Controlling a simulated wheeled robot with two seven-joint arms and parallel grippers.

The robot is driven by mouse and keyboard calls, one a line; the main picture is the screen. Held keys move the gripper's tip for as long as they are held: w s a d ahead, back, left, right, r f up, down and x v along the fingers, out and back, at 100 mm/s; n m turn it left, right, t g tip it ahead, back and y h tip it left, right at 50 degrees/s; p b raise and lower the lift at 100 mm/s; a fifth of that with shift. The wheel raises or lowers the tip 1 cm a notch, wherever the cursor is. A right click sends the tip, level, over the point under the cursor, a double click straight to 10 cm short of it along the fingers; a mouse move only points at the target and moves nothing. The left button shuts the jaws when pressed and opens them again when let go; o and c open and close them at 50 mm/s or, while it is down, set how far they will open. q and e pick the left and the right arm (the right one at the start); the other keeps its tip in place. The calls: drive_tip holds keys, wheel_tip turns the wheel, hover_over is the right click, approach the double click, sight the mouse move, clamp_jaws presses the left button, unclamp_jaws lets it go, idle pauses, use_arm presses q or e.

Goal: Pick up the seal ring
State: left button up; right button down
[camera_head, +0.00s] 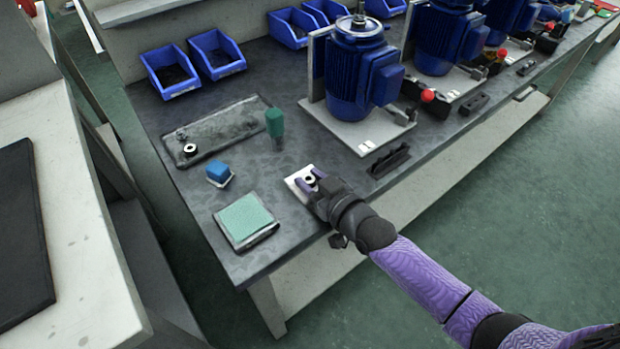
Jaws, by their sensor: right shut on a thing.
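The seal ring (311,180) is a small pale ring with a dark centre, seen over a white pad (293,184) near the front edge of the workbench. The wrist hides part of the pad. I cannot tell whether the ring still touches the pad. My left gripper is not in view.
A shallow grey tray (225,127) holds another ring-shaped part (190,150). A green-handled tool (275,125), blue block (219,172), green pad (244,218) and black holder (389,161) stand nearby. A blue motor (352,75) and blue bins (170,72) are behind.

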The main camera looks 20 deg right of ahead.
drive_tip(key=shift+r, duration=0.45)
drive_tip(key=shift+r+p, duration=0.6)
drive_tip(key=shift+p, duration=0.15)
drive_tip(key=f+p+v, duration=0.3)
drive_tip(key=p+v, duration=0.2)
drive_tip(key=v, duration=1.2)
drive_tip(key=w+a+r, duration=0.2)
drive_tip(key=a+r, duration=0.6)
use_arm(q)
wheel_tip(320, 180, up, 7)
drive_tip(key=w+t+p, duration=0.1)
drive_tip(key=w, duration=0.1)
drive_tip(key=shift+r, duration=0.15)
use_arm(e)
drive_tip(key=d+r+m+h, duration=0.1)
drive_tip(key=r+m+h, duration=0.1)
drive_tip(key=r, duration=0.3)
drive_tip(key=d+r+m+t+h, duration=0.1)
drive_tip(key=d+r+m+h, duration=0.1)
drive_tip(key=r, duration=0.3)
drive_tip(key=shift+w+r+h, duration=0.25)
drive_tip(key=shift+h, duration=0.55)
